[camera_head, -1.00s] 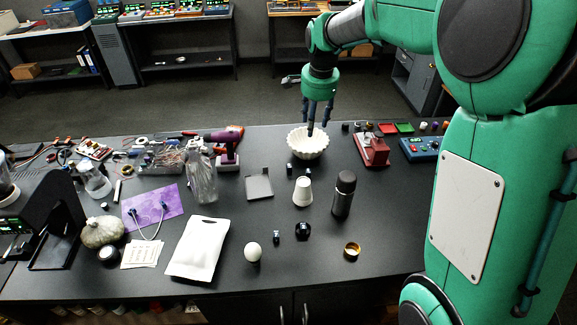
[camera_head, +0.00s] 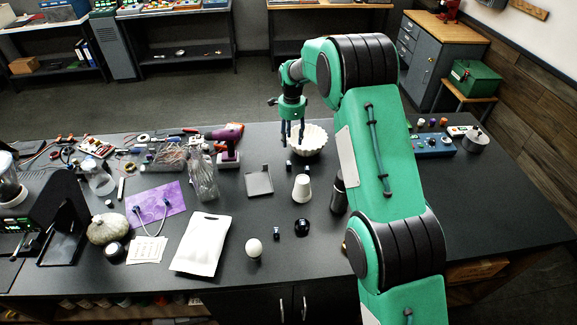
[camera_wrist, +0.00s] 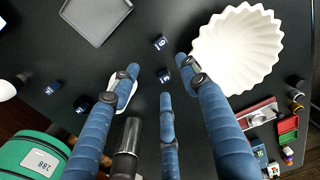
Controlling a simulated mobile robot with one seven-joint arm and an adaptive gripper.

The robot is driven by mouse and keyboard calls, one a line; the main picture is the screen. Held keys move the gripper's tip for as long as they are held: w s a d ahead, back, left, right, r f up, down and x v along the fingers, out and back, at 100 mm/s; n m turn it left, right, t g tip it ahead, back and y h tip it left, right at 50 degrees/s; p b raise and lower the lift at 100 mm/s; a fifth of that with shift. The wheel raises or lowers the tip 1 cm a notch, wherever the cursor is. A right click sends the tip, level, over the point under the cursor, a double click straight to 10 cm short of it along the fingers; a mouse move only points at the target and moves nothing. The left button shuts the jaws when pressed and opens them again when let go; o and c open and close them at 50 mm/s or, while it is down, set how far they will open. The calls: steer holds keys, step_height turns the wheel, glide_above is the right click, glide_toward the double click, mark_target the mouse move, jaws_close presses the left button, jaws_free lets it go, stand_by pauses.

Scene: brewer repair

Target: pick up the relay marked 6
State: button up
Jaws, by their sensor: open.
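Two small dark blue relay blocks lie near each other on the black table. In the wrist view the far block (camera_wrist: 160,43) carries a white mark that may be a 6, seen turned; the near block's (camera_wrist: 163,75) mark is unclear. In the head view they show as small blocks (camera_head: 289,164) and (camera_head: 307,169) in front of the white fluted bowl (camera_head: 314,141). My gripper (camera_head: 292,141) is open and empty above the table, at the bowl's left side. In the wrist view its blue fingers (camera_wrist: 160,78) spread around the near block in the picture.
The bowl (camera_wrist: 240,50) is close to the right finger. A white cup (camera_head: 302,188) and a dark flask (camera_head: 338,196) stand in front of the blocks. A grey tray (camera_head: 259,181) lies left. Two more dark blocks (camera_head: 277,232) and (camera_head: 302,227) sit nearer the front.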

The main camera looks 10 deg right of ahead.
mark_target(289, 162)
steer(key=f, duration=0.1)
steer(key=w+f, duration=0.1)
steer(key=shift+a+f+m, duration=0.25)
steer(key=shift+f+m, duration=0.05)
steer(key=shift+f, duration=0.1)
steer(key=shift+f+p, duration=0.3)
steer(key=shift+f, duration=3.9)
steer(key=shift+f, duration=0.15)
steer(key=shift+a+f+p, duration=0.1)
steer(key=shift+f+p, duration=0.25)
steer(key=shift+f, duration=2.1)
jaws_close()
